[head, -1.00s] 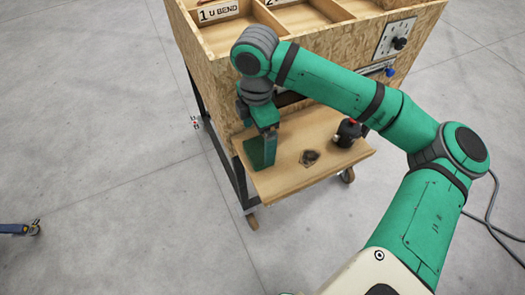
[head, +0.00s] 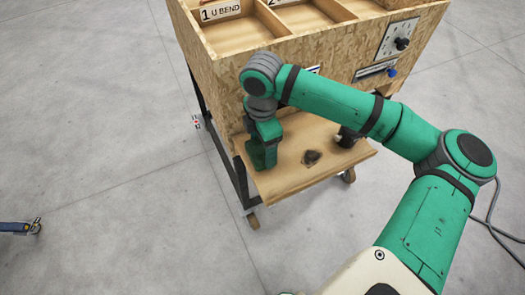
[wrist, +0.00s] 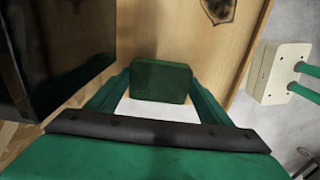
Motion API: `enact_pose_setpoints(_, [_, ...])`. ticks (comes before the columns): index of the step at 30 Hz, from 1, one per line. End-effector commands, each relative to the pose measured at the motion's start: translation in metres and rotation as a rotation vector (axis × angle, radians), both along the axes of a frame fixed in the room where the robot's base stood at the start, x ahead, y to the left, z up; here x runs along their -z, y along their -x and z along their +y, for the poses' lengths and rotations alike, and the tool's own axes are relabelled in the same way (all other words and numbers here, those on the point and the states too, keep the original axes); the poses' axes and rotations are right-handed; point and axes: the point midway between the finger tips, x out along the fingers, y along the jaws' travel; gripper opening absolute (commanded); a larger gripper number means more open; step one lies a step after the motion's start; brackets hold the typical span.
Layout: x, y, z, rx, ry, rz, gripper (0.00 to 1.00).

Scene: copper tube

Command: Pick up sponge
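The dark green block that looks to be the sponge (wrist: 160,82) is between the tips of my gripper's two green fingers in the wrist view. In the head view the sponge (head: 262,156) is at the left end of the wooden shelf (head: 290,178). My gripper (head: 265,142) points down over it, and its fingers partly hide its top. The fingers (wrist: 160,92) are spread about as wide as the sponge. Whether they press on it or only stand beside it cannot be told. Any gap between sponge and shelf is also unclear.
The chipboard cabinet (head: 225,82) with open bins rises right behind my gripper. A dark object (head: 347,137) stands at the shelf's right, and a dark mark (head: 311,157) lies between. Grey floor to the left is open, with a blue-handled thing (head: 18,227) at the edge.

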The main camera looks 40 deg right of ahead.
Motion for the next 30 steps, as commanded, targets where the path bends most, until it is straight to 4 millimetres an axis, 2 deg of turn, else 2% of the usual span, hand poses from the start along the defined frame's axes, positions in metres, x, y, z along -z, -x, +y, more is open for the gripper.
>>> enact_pose_setpoints(4, [0.0, -0.003, 0.005, -0.01, 0.0, 0.0, 0.53])
enact_pose_setpoints(5, [0.0, -0.003, 0.005, -0.01, 0.0, 0.0, 0.49])
enact_pose_setpoints(11, [0.0, 0.0, 0.001, -0.002, 0.0, 0.0, 0.49])
enact_pose_setpoints(17, [-0.008, 0.001, -0.001, 0.003, 0.0, 0.0, 0.49])
enact_pose_setpoints(23, [-0.035, 0.003, -0.002, 0.003, 0.0, -0.001, 0.49])
enact_pose_setpoints(30, [-0.082, 0.043, -0.004, 0.001, 0.001, -0.003, 0.49])
